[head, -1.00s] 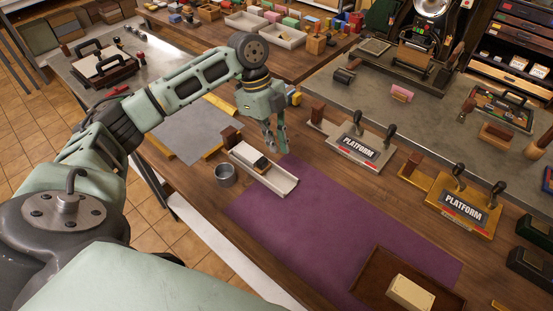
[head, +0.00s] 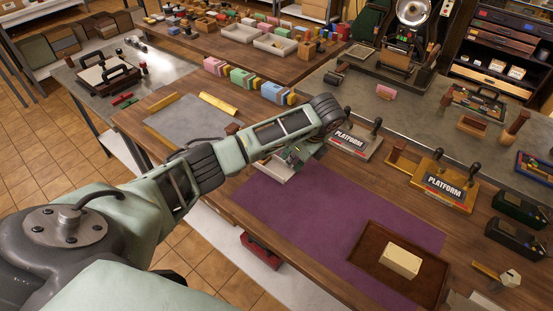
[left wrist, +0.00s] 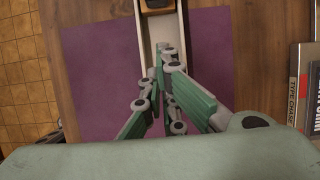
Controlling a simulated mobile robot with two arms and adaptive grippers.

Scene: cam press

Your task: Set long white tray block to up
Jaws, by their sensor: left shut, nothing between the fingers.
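The long white tray (head: 272,169) lies on the wooden bench at the back left corner of the purple mat. My left arm hides most of it in the head view. In the left wrist view the tray (left wrist: 144,28) runs up to the top edge, and a dark block with a brown rim (left wrist: 157,5) sits in its channel, cut off by that edge. My left gripper (head: 290,160) is over the tray. In the left wrist view its fingertips (left wrist: 163,52) are together and empty, over the tray's near part, apart from the block. My right gripper is not in view.
The purple mat (head: 320,205) is mostly clear. A brown tray (head: 372,253) holds a cream block (head: 402,261). Two devices marked PLATFORM, one grey (head: 352,143) and one yellow (head: 444,187), stand to the right of my left gripper. A grey sheet (head: 190,120) lies farther left.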

